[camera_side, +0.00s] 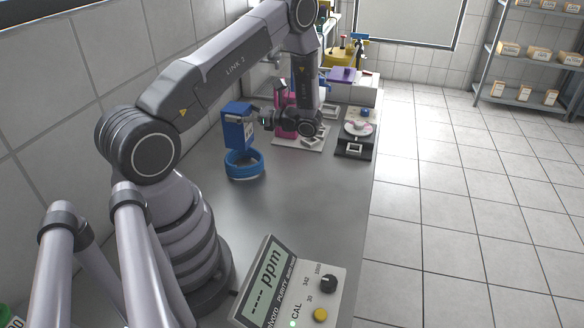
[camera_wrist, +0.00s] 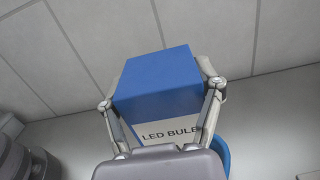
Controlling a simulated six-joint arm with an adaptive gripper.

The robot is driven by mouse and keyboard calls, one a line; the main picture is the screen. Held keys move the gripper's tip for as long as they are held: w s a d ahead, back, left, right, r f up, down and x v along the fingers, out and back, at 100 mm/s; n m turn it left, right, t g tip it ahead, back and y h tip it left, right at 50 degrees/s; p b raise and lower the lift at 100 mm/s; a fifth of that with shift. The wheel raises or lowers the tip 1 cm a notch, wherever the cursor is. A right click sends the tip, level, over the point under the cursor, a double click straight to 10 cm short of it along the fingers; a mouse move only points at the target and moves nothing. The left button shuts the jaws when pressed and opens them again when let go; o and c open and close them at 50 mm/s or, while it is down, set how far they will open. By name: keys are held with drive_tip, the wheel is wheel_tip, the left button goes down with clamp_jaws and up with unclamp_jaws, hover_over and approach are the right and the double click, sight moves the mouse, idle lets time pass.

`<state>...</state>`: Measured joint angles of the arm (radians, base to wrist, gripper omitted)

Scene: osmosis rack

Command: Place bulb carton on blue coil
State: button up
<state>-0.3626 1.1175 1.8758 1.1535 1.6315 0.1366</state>
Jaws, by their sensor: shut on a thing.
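The bulb carton (camera_side: 238,127) is a blue box with a white label, held upright in the side view. In the wrist view the carton (camera_wrist: 158,82) shows its plain blue face and a label reading "LED BULB". My gripper (camera_side: 250,122) is shut on the carton from the right; in the wrist view its two fingers (camera_wrist: 160,95) press on either side. The blue coil (camera_side: 244,164) lies on the counter just below the carton. Part of the coil (camera_wrist: 223,155) shows behind the right finger in the wrist view. Whether the carton touches the coil is hard to tell.
A ppm meter (camera_side: 290,285) stands at the front of the grey counter (camera_side: 290,205). A black scale-like device (camera_side: 355,140) sits at the right edge, and a pink item (camera_side: 280,105) stands behind my gripper. The counter between coil and meter is clear.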

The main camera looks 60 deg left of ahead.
sight(250, 125)
drive_tip(key=shift+w+a+f, duration=0.15)
drive_tip(key=shift+f, duration=0.15)
drive_tip(key=shift+w+a+f, duration=0.1)
drive_tip(key=shift+a+f, duration=0.05)
drive_tip(key=shift+f, duration=1.6)
drive_tip(key=shift+f, duration=0.15)
drive_tip(key=o, duration=1.2)
drive_tip(key=shift+c, duration=0.2)
